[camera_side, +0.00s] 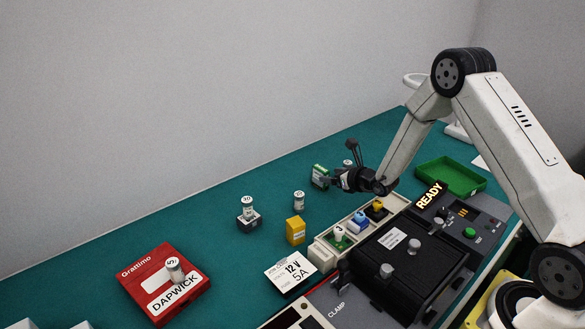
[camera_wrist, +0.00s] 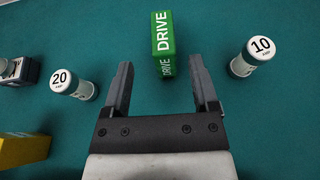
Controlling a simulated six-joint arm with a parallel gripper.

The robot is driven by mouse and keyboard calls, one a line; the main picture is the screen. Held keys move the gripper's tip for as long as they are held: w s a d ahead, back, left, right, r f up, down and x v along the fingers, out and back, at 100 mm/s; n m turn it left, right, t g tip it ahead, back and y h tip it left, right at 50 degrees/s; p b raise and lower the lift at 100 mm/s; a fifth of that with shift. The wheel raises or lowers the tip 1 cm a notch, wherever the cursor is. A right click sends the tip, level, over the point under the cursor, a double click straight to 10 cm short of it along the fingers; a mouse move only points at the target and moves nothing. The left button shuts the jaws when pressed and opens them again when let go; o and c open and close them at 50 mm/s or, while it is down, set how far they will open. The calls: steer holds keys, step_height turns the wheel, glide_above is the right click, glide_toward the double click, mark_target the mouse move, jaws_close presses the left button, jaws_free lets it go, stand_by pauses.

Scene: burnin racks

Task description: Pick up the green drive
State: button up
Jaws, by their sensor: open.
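The green drive (camera_wrist: 162,35) stands on the teal table in the wrist view, with "DRIVE" in white on its top and near side. It also shows in the side view (camera_side: 319,175), just left of my gripper. My gripper (camera_wrist: 160,72) is open, its two grey fingers apart with nothing held. In the side view my gripper (camera_side: 338,179) is beside the drive.
White cylinders labelled 20 (camera_wrist: 73,84) and 10 (camera_wrist: 250,57) stand left and right of the drive. A yellow block (camera_side: 295,231), a red box (camera_side: 165,284) and a 12 V unit (camera_side: 290,272) lie further left. A green tray (camera_side: 480,184) and dark console (camera_side: 455,225) are at right.

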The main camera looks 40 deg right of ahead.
mark_target(321, 173)
steer(key=shift+w+f, duration=0.1)
steer(key=shift+w, duration=0.2)
steer(key=shift+w, duration=0.1)
steer(key=shift+x, duration=2.5)
steer(key=shift+d, duration=0.15)
jaws_close()
